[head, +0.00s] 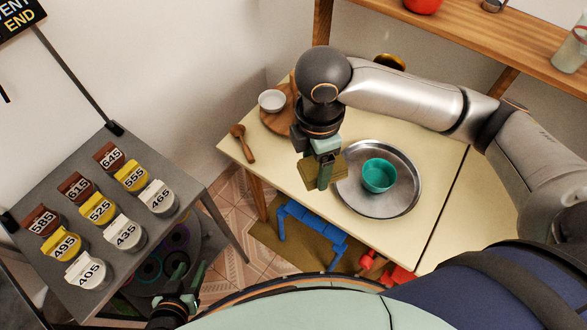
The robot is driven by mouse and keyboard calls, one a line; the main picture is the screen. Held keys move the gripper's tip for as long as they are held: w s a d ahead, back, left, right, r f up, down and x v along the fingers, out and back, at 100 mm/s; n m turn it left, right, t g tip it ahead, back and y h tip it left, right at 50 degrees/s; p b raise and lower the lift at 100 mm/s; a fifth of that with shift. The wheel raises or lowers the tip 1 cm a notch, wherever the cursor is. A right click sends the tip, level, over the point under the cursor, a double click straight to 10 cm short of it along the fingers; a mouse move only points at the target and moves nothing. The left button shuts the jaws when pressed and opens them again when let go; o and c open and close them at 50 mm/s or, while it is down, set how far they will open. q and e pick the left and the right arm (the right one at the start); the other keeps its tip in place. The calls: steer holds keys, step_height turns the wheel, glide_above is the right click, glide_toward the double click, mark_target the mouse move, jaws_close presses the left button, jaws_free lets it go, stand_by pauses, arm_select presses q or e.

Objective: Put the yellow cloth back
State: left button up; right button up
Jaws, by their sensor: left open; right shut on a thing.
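The yellow cloth (309,174) is a small, dull yellow piece gripped by my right gripper (324,174), near the left edge of the round metal tray (404,203). The green fingers are shut on it and cover its middle. I cannot tell whether the cloth touches the table. My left gripper (189,279) is low in the picture, between the grey stand and my body. It is open, with nothing seen between its fingers.
A teal bowl (379,175) sits on the tray. A wooden spoon (242,143), white bowl (271,101) and round wooden board (280,121) are on the cream table (285,175). A wooden shelf (480,38) runs above.

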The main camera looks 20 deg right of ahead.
steer(key=s+a+f+n+b, duration=0.2)
steer(key=a+f+n, duration=0.25)
steer(key=n, duration=0.65)
steer(key=w+d+f, duration=0.1)
steer(key=w+f, duration=0.2)
steer(key=w, duration=0.1)
steer(key=w+d+f+b, duration=0.1)
steer(key=w+f, duration=0.2)
steer(key=w, duration=0.1)
steer(key=w+d+f, duration=0.1)
steer(key=w+f, duration=0.2)
steer(key=w, duration=0.1)
steer(key=shift+w+d+b, duration=0.2)
steer(key=shift+b, duration=0.2)
steer(key=shift+w+d+f, duration=0.1)
steer(key=shift+w+f, duration=0.35)
steer(key=shift+f, duration=0.15)
steer(key=shift+f+n, duration=0.3)
steer(key=shift+f, duration=1.15)
